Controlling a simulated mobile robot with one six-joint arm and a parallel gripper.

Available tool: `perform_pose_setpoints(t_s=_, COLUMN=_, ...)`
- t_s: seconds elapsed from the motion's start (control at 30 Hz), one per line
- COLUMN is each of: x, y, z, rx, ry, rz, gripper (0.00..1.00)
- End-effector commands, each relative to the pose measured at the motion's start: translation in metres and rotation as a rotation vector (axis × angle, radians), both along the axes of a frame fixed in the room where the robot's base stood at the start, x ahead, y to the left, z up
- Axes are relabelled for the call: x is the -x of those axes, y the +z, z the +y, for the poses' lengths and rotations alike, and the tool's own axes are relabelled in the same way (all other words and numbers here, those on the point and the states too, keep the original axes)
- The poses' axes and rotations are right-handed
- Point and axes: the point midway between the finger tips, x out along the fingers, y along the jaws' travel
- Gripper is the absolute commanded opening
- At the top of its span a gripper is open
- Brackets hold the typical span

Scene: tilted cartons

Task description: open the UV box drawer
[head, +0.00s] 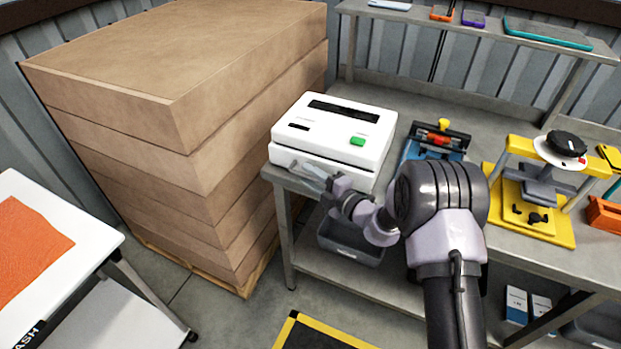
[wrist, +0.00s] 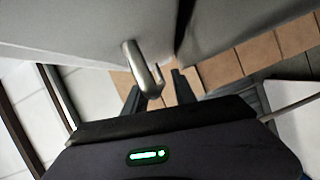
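The UV box (head: 335,135) is a white case with a dark slot on top and a green button, standing at the left end of the grey bench. Its drawer front is low on the side facing my gripper (head: 329,181), and the drawer looks shut. In the wrist view a shiny metal bar handle (wrist: 143,68) juts from the pale drawer front. My gripper's two dark fingers (wrist: 158,84) are apart, one on each side of the handle's near end. A gap shows between handle and fingers. My gripper partly hides the handle in the head view.
A tall stack of cartons (head: 180,130) stands left of the bench. A blue device (head: 437,140) and a yellow press (head: 535,215) stand on the bench to the right. A grey bin (head: 350,243) sits on the lower shelf. Open floor shows in front.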

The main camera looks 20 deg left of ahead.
Motion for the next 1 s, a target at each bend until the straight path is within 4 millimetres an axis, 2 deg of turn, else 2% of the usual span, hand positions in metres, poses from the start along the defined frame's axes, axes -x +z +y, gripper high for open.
perform_pose_setpoints(t_s=0.07, x=0.0, y=0.0002, z=-0.0002, rx=0.0, ry=0.0, rz=0.0, gripper=0.32)
perform_pose_setpoints(t_s=0.1, x=0.0001, y=0.0002, z=-0.0003, rx=0.0, ry=0.0, rz=0.0, gripper=0.29)
perform_pose_setpoints(t_s=0.23, x=0.0001, y=0.0002, z=-0.0005, rx=0.0, ry=0.0, rz=0.0, gripper=0.03)
perform_pose_setpoints(t_s=0.27, x=0.0001, y=0.0002, z=-0.0005, rx=0.0, ry=0.0, rz=0.0, gripper=0.0)
perform_pose_setpoints(t_s=1.0, x=0.0002, y=0.0, z=-0.0007, rx=0.0, ry=0.0, rz=-0.001, gripper=0.0)
